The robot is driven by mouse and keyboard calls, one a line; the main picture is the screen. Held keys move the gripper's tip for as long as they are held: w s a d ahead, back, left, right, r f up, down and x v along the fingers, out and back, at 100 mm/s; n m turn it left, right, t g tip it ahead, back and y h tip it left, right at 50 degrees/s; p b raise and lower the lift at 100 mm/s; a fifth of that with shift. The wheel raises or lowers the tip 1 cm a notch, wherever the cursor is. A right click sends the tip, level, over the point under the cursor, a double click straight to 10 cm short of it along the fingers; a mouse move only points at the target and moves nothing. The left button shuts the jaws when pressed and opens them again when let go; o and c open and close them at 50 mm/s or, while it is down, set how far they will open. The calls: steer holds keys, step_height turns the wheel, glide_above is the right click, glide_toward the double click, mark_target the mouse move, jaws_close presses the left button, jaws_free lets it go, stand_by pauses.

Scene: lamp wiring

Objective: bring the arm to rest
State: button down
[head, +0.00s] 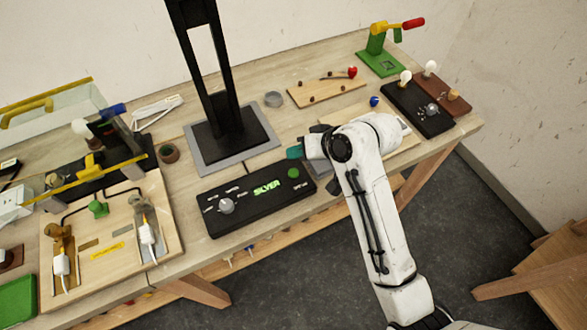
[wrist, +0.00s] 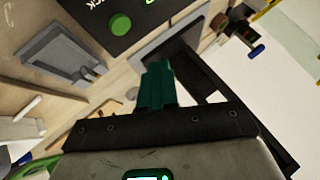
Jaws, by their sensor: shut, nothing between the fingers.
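My white arm (head: 372,215) reaches from the lower right over the front edge of the table. My gripper (head: 294,153) has teal fingers and hovers near the right end of the black control box (head: 232,209). Its fingers are together and empty. In the wrist view my gripper (wrist: 157,72) shows its teal fingers pressed together, with nothing between them. The black box with a green button (wrist: 120,24) lies beyond them there. My arm hides part of the board behind it.
A black upright frame (head: 233,135) stands on a grey plate behind my gripper. A wooden lamp board (head: 115,235) with sockets lies at the left. A black bulb box (head: 412,112) and a green clamp stand (head: 380,58) are at the back right. Floor is open in front.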

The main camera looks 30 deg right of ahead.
stand_by(0.6)
steer(key=s+d+f+g+h+b, duration=0.1)
steer(key=s+d+f+g+h, duration=0.1)
steer(key=s+f, duration=0.3)
steer(key=s+d+f+g+h+b, duration=0.1)
steer(key=s+f, duration=0.4)
steer(key=s, duration=0.9)
steer(key=s+d+f+n+g+h+b, duration=0.1)
steer(key=s+d+f+g+h+b, duration=0.1)
steer(key=s, duration=0.8)
step_height(320, 180, down, 3)
steer(key=shift+d+r+g+h+b, duration=0.1)
steer(key=shift+d+g+h+b, duration=0.2)
steer(key=shift+d+g+b, duration=0.65)
